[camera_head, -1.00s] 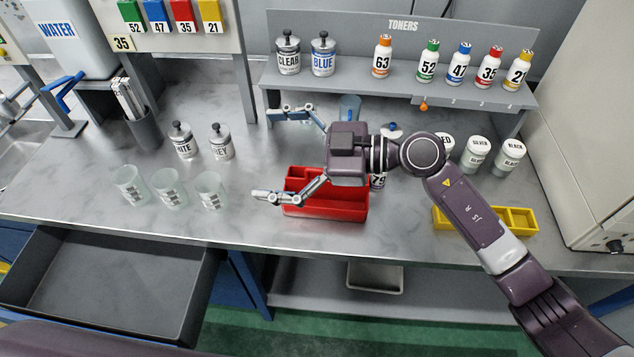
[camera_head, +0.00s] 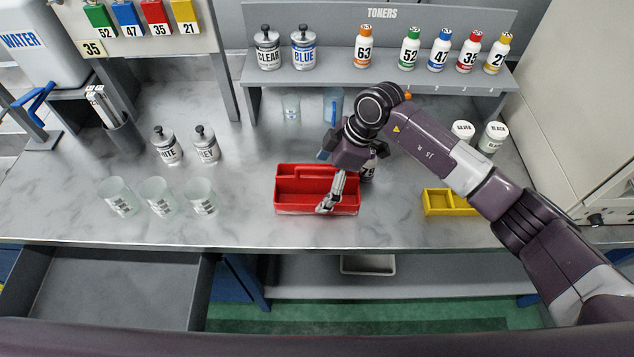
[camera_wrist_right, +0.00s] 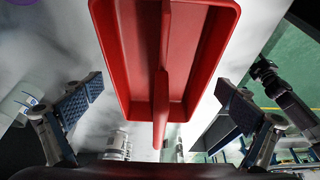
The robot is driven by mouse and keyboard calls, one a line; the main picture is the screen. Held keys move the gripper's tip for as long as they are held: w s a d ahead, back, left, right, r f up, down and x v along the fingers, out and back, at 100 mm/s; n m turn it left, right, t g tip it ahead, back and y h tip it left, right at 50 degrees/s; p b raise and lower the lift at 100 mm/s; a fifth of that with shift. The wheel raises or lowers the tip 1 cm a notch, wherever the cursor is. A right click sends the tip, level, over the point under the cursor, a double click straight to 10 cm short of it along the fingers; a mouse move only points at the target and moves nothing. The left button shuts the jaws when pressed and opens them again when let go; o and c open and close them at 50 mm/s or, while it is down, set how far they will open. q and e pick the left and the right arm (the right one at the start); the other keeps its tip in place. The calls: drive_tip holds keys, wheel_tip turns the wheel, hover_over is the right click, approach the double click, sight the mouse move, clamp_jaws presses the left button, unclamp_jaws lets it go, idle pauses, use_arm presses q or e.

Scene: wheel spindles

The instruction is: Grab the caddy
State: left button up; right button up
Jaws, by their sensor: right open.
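The red caddy (camera_head: 290,208) stands upright on the grey worktop, with a raised handle along its middle. In the right wrist view the caddy (camera_wrist_right: 118,45) fills the upper middle, its handle (camera_wrist_right: 161,90) running down the centre. My right gripper (camera_head: 324,182) is over the caddy, one finger in front of its right half and the other partly hidden towards the back. In the wrist view the open fingers (camera_wrist_right: 162,100) are spread wide, one on each side of the handle, with nothing between the pads touching it. My left gripper is not in view.
A yellow tray (camera_head: 430,203) stands to the right. A bottle marked 79 (camera_head: 369,168) stands close behind the caddy. Several clear cups (camera_head: 160,197) are to the left, and an open drawer (camera_head: 110,290) is below. Toner bottles (camera_head: 410,50) line the shelf.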

drive_tip(key=shift+x, duration=0.85)
drive_tip(key=shift+c, duration=0.3)
drive_tip(key=c, duration=1)
drive_tip(key=shift+c, duration=0.5)
drive_tip(key=shift+r, duration=0.15)
